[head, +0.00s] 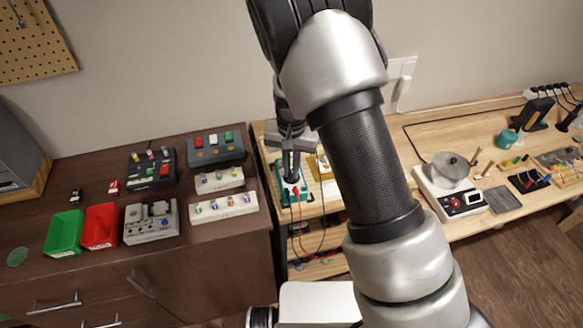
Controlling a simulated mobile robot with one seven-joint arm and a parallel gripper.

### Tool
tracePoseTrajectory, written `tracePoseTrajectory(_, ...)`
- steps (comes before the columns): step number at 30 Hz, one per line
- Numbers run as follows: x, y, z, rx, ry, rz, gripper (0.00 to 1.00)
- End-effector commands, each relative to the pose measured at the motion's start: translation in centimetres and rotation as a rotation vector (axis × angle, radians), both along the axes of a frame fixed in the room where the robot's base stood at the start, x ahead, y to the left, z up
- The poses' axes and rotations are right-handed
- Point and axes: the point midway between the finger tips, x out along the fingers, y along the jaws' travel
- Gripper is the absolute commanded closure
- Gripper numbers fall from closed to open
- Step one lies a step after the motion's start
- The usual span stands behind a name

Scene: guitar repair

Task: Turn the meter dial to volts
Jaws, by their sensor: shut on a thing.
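The meter (283,196) is a small teal-edged device on the wooden bench, left of my large arm link. Red and black leads run from its front and hang below the bench edge. My gripper (291,178) points down over the meter, with its fingertips at the meter's face. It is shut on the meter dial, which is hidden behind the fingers. The dial's markings and the direction it points cannot be made out.
A dark cabinet (37,250) on the left carries a green bin (63,234), a red bin (100,227) and several control boxes. On the right bench stands a white device with a round metal pot (451,170). My arm hides the middle.

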Motion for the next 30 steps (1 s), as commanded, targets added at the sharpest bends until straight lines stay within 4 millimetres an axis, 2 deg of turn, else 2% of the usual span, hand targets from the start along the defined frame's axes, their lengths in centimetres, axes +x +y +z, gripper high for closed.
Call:
tracePoseTrajectory(8,0.07,0.02,0.07,0.0,-0.002,-0.083,1.0)
tracePoseTrajectory(21,0.07,0.02,0.07,0.0,-0.002,-0.094,1.0)
tracePoseTrajectory(22,0.07,0.02,0.07,0.0,-0.002,-0.094,0.89)
tracePoseTrajectory(25,0.07,0.02,0.06,0.001,-0.001,-0.094,0.72)
tracePoseTrajectory(30,0.04,0.01,0.04,0.001,-0.001,-0.094,0.72)
